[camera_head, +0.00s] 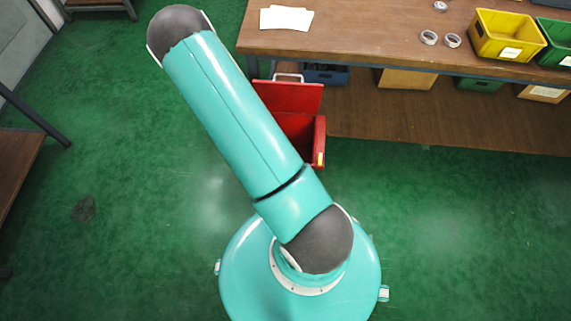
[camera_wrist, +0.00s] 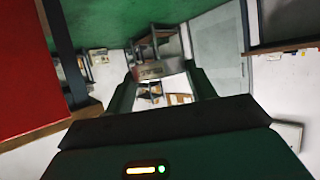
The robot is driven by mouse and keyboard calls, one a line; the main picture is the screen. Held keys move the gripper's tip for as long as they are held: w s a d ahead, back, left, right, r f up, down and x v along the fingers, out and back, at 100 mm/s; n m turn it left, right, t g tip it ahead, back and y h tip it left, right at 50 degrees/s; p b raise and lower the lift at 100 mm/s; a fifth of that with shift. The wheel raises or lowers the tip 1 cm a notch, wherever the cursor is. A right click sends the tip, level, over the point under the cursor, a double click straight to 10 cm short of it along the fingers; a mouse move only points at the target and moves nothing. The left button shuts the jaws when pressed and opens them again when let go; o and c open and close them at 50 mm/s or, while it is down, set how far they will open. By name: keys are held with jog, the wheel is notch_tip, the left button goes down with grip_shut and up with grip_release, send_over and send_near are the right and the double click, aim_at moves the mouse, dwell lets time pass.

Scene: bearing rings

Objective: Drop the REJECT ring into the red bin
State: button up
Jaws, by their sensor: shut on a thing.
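The red bin (camera_head: 319,132) stands on the floor at the front edge of the workbench in the head view, partly hidden behind my arm. A large red surface, which looks like part of the bin (camera_wrist: 35,75), fills the left of the wrist view. My gripper (camera_wrist: 161,68) shows in the wrist view with its two dark fingers shut on a grey-brown metallic band, apparently a ring (camera_wrist: 152,71) seen edge-on. No REJECT mark can be read on it. My gripper is hidden behind my arm in the head view.
The workbench (camera_head: 370,42) holds several loose rings (camera_head: 428,37), white papers (camera_head: 286,18), a yellow bin (camera_head: 505,37) and a green bin (camera_head: 556,42). Boxes stand on its lower shelf (camera_head: 440,118). Another bench edge is at the left. The green floor between is clear.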

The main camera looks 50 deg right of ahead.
jog(key=s+d+f+m+h, duration=0.1)
jog(key=s+d+f, duration=0.25)
jog(key=d, duration=0.35)
jog(key=s+d+f+m+h, duration=0.1)
jog(key=s+d+f, duration=0.1)
jog(key=s+d, duration=0.4)
jog(key=s+d+f+m+h, duration=0.1)
jog(key=s+d+f, duration=0.15)
jog(key=d, duration=0.55)
jog(key=shift+g, duration=0.4)
jog(key=shift+s+f, duration=0.1)
jog(key=shift+f, duration=2.8)
jog(key=o, duration=1.1)
jog(key=v, duration=1.3)
jog(key=shift+s+a, duration=0.2)
jog(key=shift+s, duration=0.1)
jog(key=shift+r, duration=0.15)
